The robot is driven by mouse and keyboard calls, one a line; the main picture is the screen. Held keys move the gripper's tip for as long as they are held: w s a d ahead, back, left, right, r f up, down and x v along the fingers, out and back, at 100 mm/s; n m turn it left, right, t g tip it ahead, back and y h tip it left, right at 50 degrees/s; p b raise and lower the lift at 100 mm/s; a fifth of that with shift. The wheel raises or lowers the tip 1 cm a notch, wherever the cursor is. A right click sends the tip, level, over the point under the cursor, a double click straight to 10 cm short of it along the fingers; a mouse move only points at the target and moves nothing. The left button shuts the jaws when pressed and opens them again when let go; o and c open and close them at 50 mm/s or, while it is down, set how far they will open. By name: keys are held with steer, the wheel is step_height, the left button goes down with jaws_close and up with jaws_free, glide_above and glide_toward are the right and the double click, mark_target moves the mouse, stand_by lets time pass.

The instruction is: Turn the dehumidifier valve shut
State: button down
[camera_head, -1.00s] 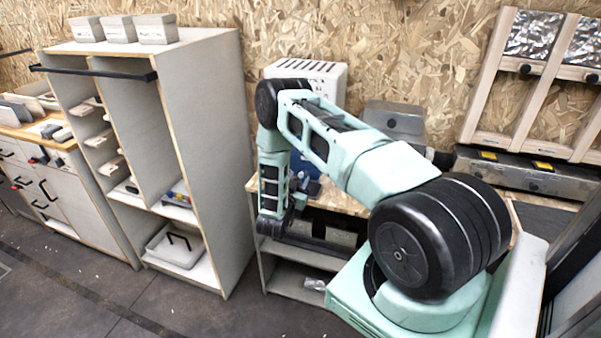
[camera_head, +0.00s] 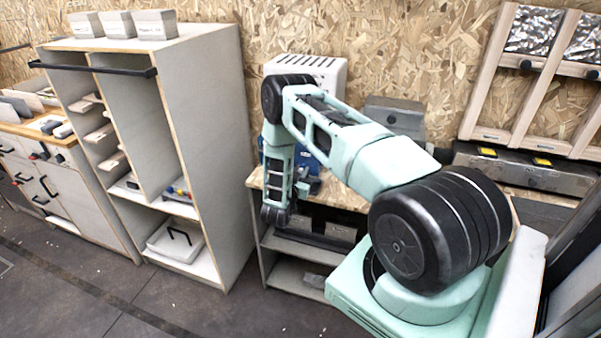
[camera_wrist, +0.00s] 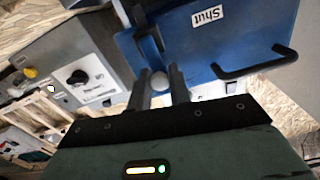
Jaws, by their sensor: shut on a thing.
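The fingers hide part of the grip. In the head view the blue body (camera_head: 308,160) is mostly hidden behind my arm, below a white vented box (camera_head: 318,72). My gripper itself is hard to make out there.
A black bar handle (camera_wrist: 255,62) sticks out from the blue panel at the right. A grey box with a black knob (camera_wrist: 78,77) stands at the left. In the head view a tall pale cabinet (camera_head: 215,130) stands left of my arm, with bare floor in front.

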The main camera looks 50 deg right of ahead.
steer(key=shift+w+a+f+n+b, duration=0.25)
steer(key=shift+w+f+n+b, duration=0.35)
steer(key=shift+n+b, duration=1.9)
steer(key=shift+w+a+f+n+b, duration=0.2)
steer(key=shift+w+f+n+b, duration=0.3)
steer(key=shift+n+b, duration=2)
steer(key=shift+w+a+f+n+b, duration=0.25)
steer(key=shift+w+f+n+b, duration=0.7)
steer(key=shift+n, duration=2.75)
steer(key=shift+s+r+b, duration=0.25)
steer(key=shift+s+b, duration=0.1)
steer(key=shift+s, duration=0.15)
steer(key=c, duration=1.3)
jaws_free()
steer(key=b+v, duration=0.3)
steer(key=v, duration=1.4)
steer(key=shift+s+a, duration=0.15)
steer(key=shift+a, duration=0.05)
